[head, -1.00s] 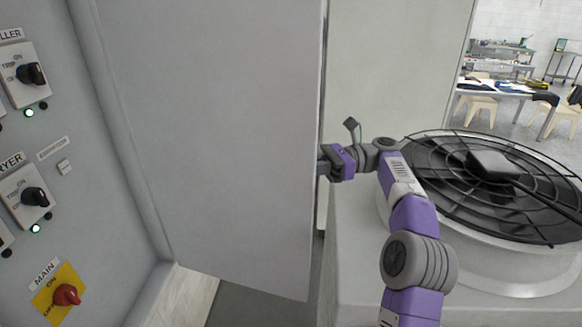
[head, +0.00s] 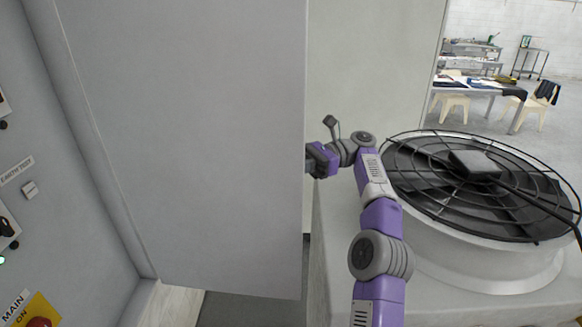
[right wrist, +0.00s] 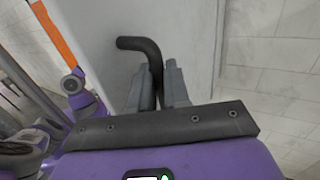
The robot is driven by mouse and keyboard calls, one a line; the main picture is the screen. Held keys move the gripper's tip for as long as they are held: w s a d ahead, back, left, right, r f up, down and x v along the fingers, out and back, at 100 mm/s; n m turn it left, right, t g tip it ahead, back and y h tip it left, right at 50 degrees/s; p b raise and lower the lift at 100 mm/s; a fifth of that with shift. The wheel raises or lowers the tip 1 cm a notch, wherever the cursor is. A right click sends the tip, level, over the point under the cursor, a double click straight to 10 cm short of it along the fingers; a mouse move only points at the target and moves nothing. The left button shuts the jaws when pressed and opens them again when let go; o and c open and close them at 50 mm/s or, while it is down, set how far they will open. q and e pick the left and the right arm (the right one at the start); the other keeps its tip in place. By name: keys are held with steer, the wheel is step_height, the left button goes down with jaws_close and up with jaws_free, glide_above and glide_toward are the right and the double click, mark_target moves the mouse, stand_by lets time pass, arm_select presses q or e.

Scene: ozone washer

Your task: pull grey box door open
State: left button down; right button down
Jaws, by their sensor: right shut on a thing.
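The grey box door (head: 185,140) is a large flat panel standing swung out from the box in the head view. Its free edge is at the right. My right gripper (head: 311,160) is at that edge, on the far side of the door, and the door partly hides it. In the right wrist view a bent black handle (right wrist: 142,45) lies between the two grey fingers of my right gripper (right wrist: 157,78), which are shut on it. The left gripper is not in view.
The grey control panel (head: 62,225) with switches is at the left. A large round fan (head: 480,185) with a wire guard stands at the right, close to my right arm. A table (head: 480,92) and chairs are far back. A strip of floor (head: 240,308) shows below the door.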

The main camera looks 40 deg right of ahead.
steer(key=shift+a, duration=0.1)
steer(key=c, duration=1.3)
jaws_free()
steer(key=shift+w+a, duration=0.15)
steer(key=shift+o, duration=0.4)
steer(key=shift+w+a, duration=0.15)
steer(key=shift+a, duration=0.05)
steer(key=shift+d, duration=0.25)
steer(key=shift+a, duration=0.2)
